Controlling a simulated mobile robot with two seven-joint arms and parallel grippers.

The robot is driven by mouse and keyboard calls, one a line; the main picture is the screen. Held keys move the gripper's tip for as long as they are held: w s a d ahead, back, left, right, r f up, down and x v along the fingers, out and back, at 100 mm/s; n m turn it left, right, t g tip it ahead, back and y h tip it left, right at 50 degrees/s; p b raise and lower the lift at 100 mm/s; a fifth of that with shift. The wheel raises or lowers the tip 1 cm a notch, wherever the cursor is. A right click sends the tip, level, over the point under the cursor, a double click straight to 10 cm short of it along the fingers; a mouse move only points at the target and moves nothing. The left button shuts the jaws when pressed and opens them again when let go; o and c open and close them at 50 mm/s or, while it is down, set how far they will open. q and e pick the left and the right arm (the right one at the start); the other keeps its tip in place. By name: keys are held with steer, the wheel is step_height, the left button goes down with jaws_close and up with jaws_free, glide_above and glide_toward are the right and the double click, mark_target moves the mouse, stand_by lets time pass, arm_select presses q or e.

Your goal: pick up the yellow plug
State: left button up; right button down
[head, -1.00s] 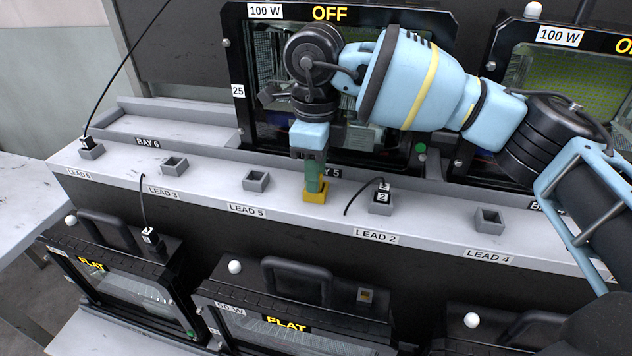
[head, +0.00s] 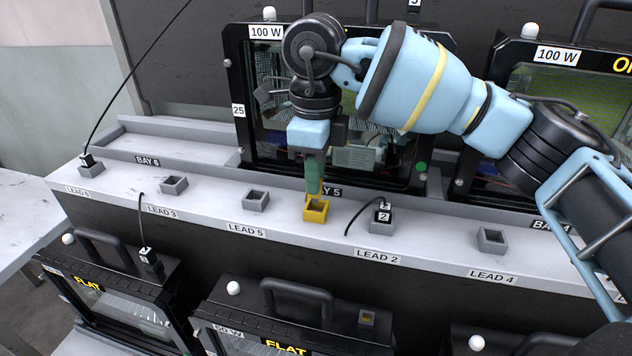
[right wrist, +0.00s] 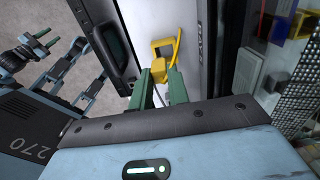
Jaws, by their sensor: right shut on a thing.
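My right gripper (head: 314,188) is just above the yellow socket (head: 316,209) on the grey ledge, fingers pointing down. The socket shows an open, dark inside. In the right wrist view, the yellow plug (right wrist: 176,50) shows at the green fingertips of the right gripper (right wrist: 160,72), which is shut on it. The yellow socket (right wrist: 156,46) lies just beyond, and a thin cable runs between the fingers. In the head view the plug is mostly hidden by the fingers. My left gripper (right wrist: 46,38) shows at the left of the right wrist view, empty, its fingers apart.
Grey sockets stand along the ledge, including empty ones at LEAD 5 (head: 256,201) and LEAD 4 (head: 491,240). A black plug (head: 381,214) sits at LEAD 2, close right of the yellow socket. Floodlight housings (head: 345,175) stand behind, with more in front below the ledge.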

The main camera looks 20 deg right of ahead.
arm_select(q)
steer(key=shift+s+f+b, duration=0.4)
steer(key=shift+s+f, duration=0.1)
arm_select(e)
steer(key=s+a, duration=0.3)
steer(key=s, duration=0.4)
steer(key=s+a+r, duration=0.1)
steer(key=s+a, duration=0.2)
steer(key=s, duration=0.4)
